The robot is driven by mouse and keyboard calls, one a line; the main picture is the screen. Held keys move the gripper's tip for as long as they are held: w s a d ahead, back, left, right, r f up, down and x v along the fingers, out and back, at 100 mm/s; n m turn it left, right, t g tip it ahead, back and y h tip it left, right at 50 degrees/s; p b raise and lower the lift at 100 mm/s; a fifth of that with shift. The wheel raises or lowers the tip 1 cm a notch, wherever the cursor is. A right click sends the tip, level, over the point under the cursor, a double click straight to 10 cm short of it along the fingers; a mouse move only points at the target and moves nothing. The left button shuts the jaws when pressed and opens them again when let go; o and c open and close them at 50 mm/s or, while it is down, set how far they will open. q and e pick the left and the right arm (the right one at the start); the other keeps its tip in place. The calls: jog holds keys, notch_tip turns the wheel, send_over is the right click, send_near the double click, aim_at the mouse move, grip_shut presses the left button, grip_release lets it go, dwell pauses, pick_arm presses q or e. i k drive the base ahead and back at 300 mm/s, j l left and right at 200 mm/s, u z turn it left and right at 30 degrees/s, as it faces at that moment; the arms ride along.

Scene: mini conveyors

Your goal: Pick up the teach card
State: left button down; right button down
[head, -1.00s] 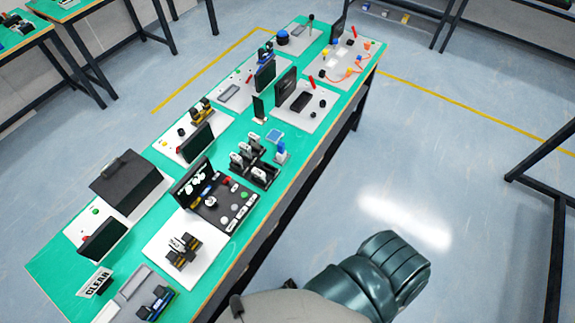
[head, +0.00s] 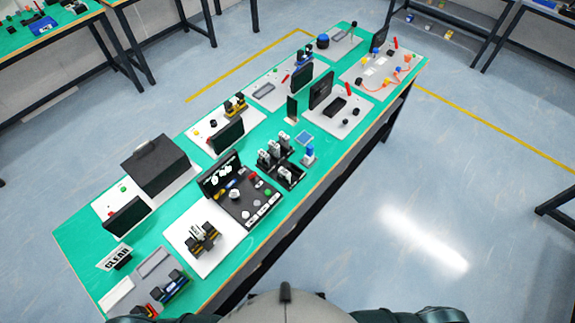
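I cannot tell for sure which item is the teach card. Candidates are a small blue card-like square (head: 304,138) lying flat on the green bench (head: 75,235), and white-faced upright pieces (head: 265,158) in a black rack (head: 290,177). A white sign reading "CLEAR" (head: 113,257) stands in a dark holder near the bench's left end. Neither of my grippers is in view; only dark teal parts of my body show at the bottom edge.
A black console (head: 240,203) with coloured buttons stands beside the rack. A large dark box (head: 160,166) and several white boards with small devices, such as one with orange cable (head: 380,70), crowd the bench. Floor is open on the near right side.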

aim_at(193, 229)
jog(key=l+u, duration=0.1)
jog(key=u, duration=1.35)
